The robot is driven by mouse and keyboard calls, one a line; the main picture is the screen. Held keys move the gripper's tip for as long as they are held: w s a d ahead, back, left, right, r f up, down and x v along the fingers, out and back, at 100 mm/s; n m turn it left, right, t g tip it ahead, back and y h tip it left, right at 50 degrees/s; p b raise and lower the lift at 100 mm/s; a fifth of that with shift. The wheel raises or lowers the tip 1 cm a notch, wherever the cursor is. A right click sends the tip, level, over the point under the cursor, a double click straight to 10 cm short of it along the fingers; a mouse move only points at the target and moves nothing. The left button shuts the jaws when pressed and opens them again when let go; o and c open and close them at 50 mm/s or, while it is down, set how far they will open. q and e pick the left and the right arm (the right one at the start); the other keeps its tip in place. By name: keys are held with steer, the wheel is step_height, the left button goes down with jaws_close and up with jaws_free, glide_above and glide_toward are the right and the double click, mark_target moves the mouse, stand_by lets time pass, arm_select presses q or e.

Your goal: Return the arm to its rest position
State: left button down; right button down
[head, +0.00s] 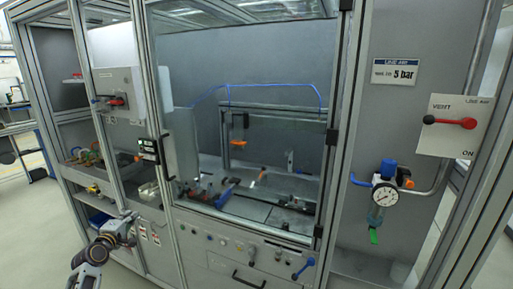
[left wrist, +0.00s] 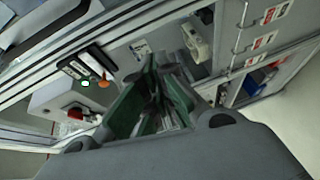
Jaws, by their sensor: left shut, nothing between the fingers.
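My left gripper (head: 124,226) shows at the lower left of the head view, its arm coming up from the bottom edge. It is in front of the machine frame, beside small hanging tags (head: 148,233). In the left wrist view its greenish fingers (left wrist: 158,98) point away from the camera. The gripper is shut and holds nothing. I cannot tell whether it touches the frame. My right gripper is in neither view.
A framed machine cell (head: 245,215) with a windowed bay fills the middle. At the right are a pressure gauge (head: 385,195) and a red-handled valve (head: 450,122). Shelves with parts (head: 85,160) stand at the left. Open floor (head: 30,235) lies at the lower left.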

arm_select(q)
steer(key=s+d+f+m+g, duration=0.15)
steer(key=f+m, duration=0.35)
steer(key=f, duration=0.6)
steer(key=s+d+f+m+g+y, duration=0.1)
steer(key=s+f+m+g, duration=0.2)
steer(key=f, duration=0.8)
steer(key=s+d+f+m+g, duration=0.15)
steer(key=f+m, duration=0.45)
steer(key=f, duration=0.6)
steer(key=s+d+f+m+g, duration=0.2)
steer(key=s+d+f, duration=0.2)
steer(key=s+f, duration=0.7)
steer(key=s+d+f+m+g, duration=0.2)
steer(key=s+d+f, duration=0.2)
steer(key=s+f, duration=0.6)
steer(key=s+d+f+m+g, duration=0.1)
steer(key=s+d+f+g, duration=0.15)
steer(key=s+f, duration=0.8)
steer(key=s+d+f+g, duration=0.1)
steer(key=s+d, duration=0.2)
steer(key=s, duration=1)
steer(key=s+d+f+m+g+h, duration=0.1)
steer(key=s+d+g, duration=0.1)
steer(key=s, duration=1.2)
steer(key=shift+s+d+f+h, duration=0.2)
steer(key=shift+d+f+h, duration=0.15)
steer(key=shift+d, duration=0.5)
